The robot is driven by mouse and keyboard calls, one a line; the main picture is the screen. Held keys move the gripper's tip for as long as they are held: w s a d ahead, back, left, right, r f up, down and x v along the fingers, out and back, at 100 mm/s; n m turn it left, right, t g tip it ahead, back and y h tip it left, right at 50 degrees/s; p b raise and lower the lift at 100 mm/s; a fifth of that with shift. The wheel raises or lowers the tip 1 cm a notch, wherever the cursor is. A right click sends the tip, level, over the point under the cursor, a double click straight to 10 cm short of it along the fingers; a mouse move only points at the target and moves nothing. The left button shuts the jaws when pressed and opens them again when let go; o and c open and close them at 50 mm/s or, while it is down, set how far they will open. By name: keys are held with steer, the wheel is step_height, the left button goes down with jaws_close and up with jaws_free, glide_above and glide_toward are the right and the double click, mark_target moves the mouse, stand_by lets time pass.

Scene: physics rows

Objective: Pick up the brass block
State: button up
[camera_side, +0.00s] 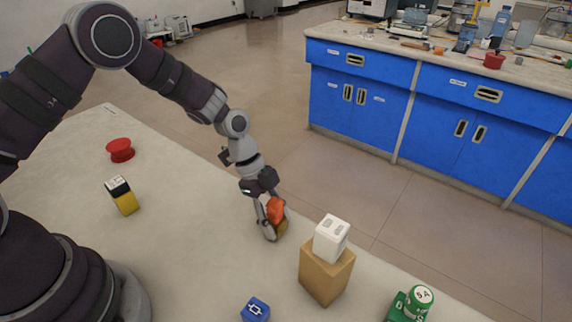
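My gripper (271,222) points down at the table near its far edge, with its fingers around or beside a small stack. In the stack, an orange-red piece (276,209) sits above a brownish-gold block (282,228), which looks like the brass block. The fingers partly hide both pieces. I cannot tell whether the fingers touch them or whether the block is off the table.
A white block (331,238) stands on a tan box (325,275) to the right. Green pieces (412,303) and a blue block (255,310) are at the front. A yellow block (125,201) with a black-and-white top and a red spool (120,150) stand left.

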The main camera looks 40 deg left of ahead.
jaws_close()
steer(key=shift+r, duration=0.15)
